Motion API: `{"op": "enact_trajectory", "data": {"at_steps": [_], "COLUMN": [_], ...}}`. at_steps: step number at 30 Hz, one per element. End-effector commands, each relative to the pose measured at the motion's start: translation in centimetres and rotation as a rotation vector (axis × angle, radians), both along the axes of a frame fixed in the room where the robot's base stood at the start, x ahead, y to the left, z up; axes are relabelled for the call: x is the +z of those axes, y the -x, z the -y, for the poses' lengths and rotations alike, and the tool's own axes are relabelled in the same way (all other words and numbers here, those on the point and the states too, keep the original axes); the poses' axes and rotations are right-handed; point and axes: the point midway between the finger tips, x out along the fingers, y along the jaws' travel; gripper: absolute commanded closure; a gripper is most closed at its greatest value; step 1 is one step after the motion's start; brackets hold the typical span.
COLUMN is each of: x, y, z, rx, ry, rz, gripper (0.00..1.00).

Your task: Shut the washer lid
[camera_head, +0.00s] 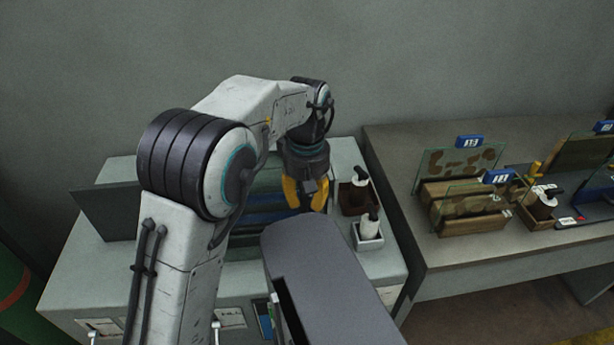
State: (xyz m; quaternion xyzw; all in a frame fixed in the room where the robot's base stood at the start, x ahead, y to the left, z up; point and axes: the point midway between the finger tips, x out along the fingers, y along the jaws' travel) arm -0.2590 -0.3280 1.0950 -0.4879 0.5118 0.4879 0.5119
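My gripper (306,203) hangs down from the arm with its two yellow fingers apart, and nothing shows between them. It is over the right part of a pale grey-green cabinet top (75,270). A dark flat panel (108,212) stands tilted up at the left of this top; it may be the washer lid, but my arm hides its right part. A greenish panel and a blue area (262,214) show right of the arm, near the gripper. I cannot tell whether the gripper touches anything. The washer's opening is mostly hidden.
A brown holder with a bottle (355,196) and a white pump bottle (369,228) in a tray stand right of the gripper. A second table (450,270) at right bears wooden racks with glass panes (465,208). A plain wall is behind.

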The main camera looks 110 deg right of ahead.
Motion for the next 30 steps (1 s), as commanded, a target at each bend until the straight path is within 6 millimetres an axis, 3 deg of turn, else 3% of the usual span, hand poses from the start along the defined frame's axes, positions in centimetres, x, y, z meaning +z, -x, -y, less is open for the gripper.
{"op": "enact_trajectory", "data": {"at_steps": [6, 12, 18, 30], "x": [3.7, 5.9, 6.9, 7.0], "y": [0.1, 0.1, 0.1, 0.1], "z": [0.0, 0.0, -0.1, -0.1], "rx": [-0.001, -0.001, -0.002, -0.002], "ry": [0.003, 0.001, 0.0, 0.0], "rz": [-0.002, -0.001, 0.0, 0.0], "gripper": [0.72, 0.72, 0.72, 0.72]}}
